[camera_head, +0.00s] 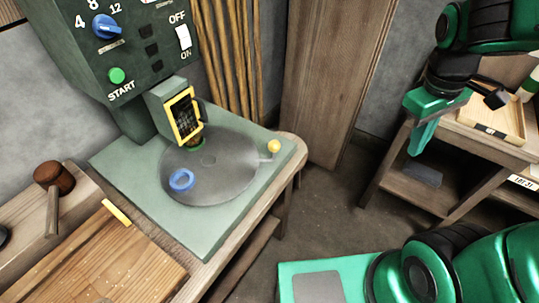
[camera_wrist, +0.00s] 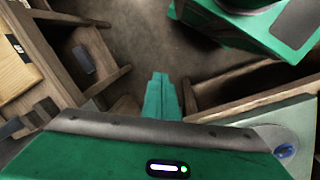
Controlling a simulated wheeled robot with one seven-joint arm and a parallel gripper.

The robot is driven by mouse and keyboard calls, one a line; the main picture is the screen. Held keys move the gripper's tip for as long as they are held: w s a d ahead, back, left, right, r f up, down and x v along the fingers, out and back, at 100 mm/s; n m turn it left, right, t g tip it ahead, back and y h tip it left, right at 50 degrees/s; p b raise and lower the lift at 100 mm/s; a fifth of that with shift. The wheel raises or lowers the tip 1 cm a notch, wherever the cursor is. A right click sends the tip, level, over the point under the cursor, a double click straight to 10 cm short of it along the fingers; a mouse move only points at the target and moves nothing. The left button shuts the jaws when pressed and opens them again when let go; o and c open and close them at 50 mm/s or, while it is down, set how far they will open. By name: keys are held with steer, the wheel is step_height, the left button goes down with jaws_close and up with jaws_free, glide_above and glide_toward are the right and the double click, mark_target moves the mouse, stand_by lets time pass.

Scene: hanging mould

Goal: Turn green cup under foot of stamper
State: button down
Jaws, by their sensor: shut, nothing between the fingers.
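The stamper (camera_head: 172,108) stands over a round grey turntable (camera_head: 225,178) on a pale green base, with a yellow-framed guard (camera_head: 184,116) at its front. A green cup (camera_head: 198,143) shows only as a small green edge at the back of the turntable, just below the guard. The guard hides most of it, so I cannot tell how it sits under the foot. A blue cup (camera_head: 181,180) sits at the turntable's front left. My gripper (camera_head: 422,138) is shut and empty, well right of the turntable; its fingers also show in the wrist view (camera_wrist: 160,95).
A yellow-knobbed handle (camera_head: 273,146) sticks out at the turntable's right edge. The panel has a blue dial (camera_head: 106,26), a green START button (camera_head: 116,75) and a switch (camera_head: 183,37). A mallet (camera_head: 53,182) lies left. A shelf with a tray (camera_head: 494,122) stands right.

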steer(key=w+a+f+n+t+h, duration=0.1)
steer(key=w+a+f+n, duration=0.1)
steer(key=w+a+n, duration=0.65)
steer(key=s+a+f+n+t, duration=0.1)
steer(key=a+f+n, duration=0.2)
steer(key=a+n, duration=0.85)
steer(key=s+a+f+n+t, duration=0.25)
steer(key=a+n, duration=0.35)
steer(key=a, duration=1)
steer(key=shift+g, duration=0.45)
steer(key=x, duration=0.9)
steer(key=shift+w+d+f, duration=0.1)
steer(key=shift+w+d, duration=0.1)
steer(key=shift+w, duration=0.1)
steer(key=shift+w+d, duration=0.65)
steer(key=shift+w, duration=0.35)
steer(key=shift+w+d, duration=0.4)
steer(key=shift+w, duration=0.3)
steer(key=shift+a, duration=0.1)
